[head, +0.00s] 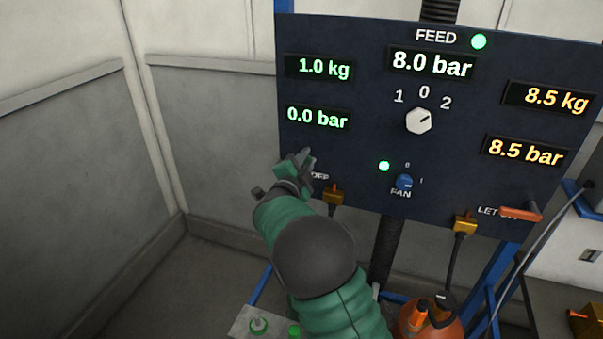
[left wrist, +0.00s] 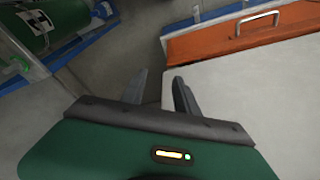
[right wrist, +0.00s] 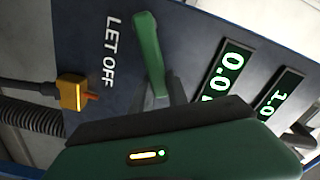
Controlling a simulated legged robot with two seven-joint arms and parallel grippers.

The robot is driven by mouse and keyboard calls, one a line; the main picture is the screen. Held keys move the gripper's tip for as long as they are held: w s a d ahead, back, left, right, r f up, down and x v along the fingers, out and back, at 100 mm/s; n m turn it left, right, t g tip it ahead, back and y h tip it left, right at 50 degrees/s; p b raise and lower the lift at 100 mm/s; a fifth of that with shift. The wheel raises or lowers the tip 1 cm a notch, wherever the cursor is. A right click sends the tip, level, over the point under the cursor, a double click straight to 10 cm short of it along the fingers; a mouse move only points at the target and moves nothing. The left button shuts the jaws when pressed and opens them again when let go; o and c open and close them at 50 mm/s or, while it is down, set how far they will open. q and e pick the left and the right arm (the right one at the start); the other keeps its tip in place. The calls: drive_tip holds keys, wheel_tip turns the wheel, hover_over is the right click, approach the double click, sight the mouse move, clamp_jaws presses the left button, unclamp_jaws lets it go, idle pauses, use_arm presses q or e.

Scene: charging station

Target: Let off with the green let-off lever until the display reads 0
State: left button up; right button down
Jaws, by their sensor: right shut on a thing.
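The green let-off lever (right wrist: 148,50) stands out from the dark panel (head: 350,40) beside the words LET OFF in the right wrist view. My right gripper (right wrist: 162,100) is shut on it near its lower end; one finger shows beside it. In the head view my right gripper (head: 302,162) is at the panel's left edge and hides the lever. Above it, the green pressure display (head: 317,118) reads 0.0 bar and the green weight display (head: 320,67) reads 1.0 kg. My left gripper (left wrist: 158,90) is open and empty, seen only in its wrist view.
An orange lever (head: 520,214) is at the panel's lower right, below displays reading 8.5 kg and 8.5 bar. The FEED display (head: 431,64) reads 8.0 bar. Yellow hose fittings (head: 334,195) hang below the panel. An orange handled box (left wrist: 215,38) is near my left gripper.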

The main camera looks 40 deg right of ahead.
sight(316, 163)
drive_tip(key=shift+s+d+f+m+b, duration=0.15)
drive_tip(key=shift+f+m+b, duration=0.7)
drive_tip(key=shift+b, duration=0.9)
drive_tip(key=shift+s+f+m+b, duration=0.15)
drive_tip(key=shift+f+m+b, duration=0.45)
drive_tip(key=shift+m+b, duration=0.85)
drive_tip(key=shift+s+d+f+m+b, duration=0.15)
drive_tip(key=shift+f+m+b, duration=0.55)
drive_tip(key=shift+b, duration=1.3)
drive_tip(key=c, duration=1.3)
unclamp_jaws()
drive_tip(key=shift+r, duration=0.1)
drive_tip(key=v, duration=1.6)
drive_tip(key=shift+s+a, duration=0.2)
drive_tip(key=shift+a, duration=0.2)
drive_tip(key=shift+w, duration=0.1)
